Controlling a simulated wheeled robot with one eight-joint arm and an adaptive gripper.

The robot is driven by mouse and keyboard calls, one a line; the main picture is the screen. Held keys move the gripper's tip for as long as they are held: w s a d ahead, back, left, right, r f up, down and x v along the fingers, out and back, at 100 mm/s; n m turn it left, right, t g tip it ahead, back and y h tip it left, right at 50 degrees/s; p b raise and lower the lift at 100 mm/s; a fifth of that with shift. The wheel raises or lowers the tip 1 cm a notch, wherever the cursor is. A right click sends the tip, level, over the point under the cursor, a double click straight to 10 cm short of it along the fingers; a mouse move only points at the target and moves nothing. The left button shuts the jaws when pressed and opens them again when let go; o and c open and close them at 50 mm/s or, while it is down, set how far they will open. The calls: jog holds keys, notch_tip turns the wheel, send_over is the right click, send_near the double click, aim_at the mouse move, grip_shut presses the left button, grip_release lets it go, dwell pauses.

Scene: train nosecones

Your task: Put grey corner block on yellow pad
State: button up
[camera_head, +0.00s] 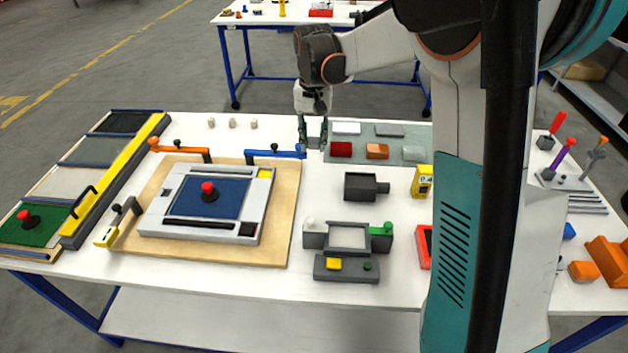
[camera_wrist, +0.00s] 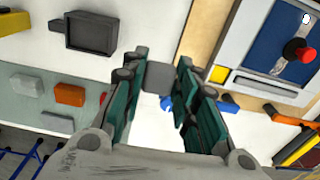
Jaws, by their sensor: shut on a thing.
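My gripper (camera_head: 313,146) hangs over the back middle of the table, right of the fixture board. In the wrist view, my gripper (camera_wrist: 160,82) has its teal fingers closed on the grey corner block (camera_wrist: 160,77), a small dark grey piece at the fingertips. In the head view the block is hidden or too small to tell. The yellow pad (camera_head: 265,173) is a small yellow square at the back right corner of the light grey frame (camera_head: 150,225). In the wrist view, the pad (camera_wrist: 219,74) is right of the held block, apart from it, and looks bare.
A blue clamp (camera_head: 275,154) and an orange clamp (camera_head: 180,149) stand along the board's back edge. A red knob (camera_head: 208,188) rises from the blue panel. A tray with several coloured blocks (camera_head: 377,151) lies right of my gripper.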

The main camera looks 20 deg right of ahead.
aim_at(314, 197)
jog(key=shift+w+d+f, duration=0.1)
jog(key=shift+f, duration=0.2)
notch_tip(314, 197, down, 19)
jog(key=b, duration=0.6)
jog(key=shift+r, duration=0.1)
jog(key=o, duration=0.9)
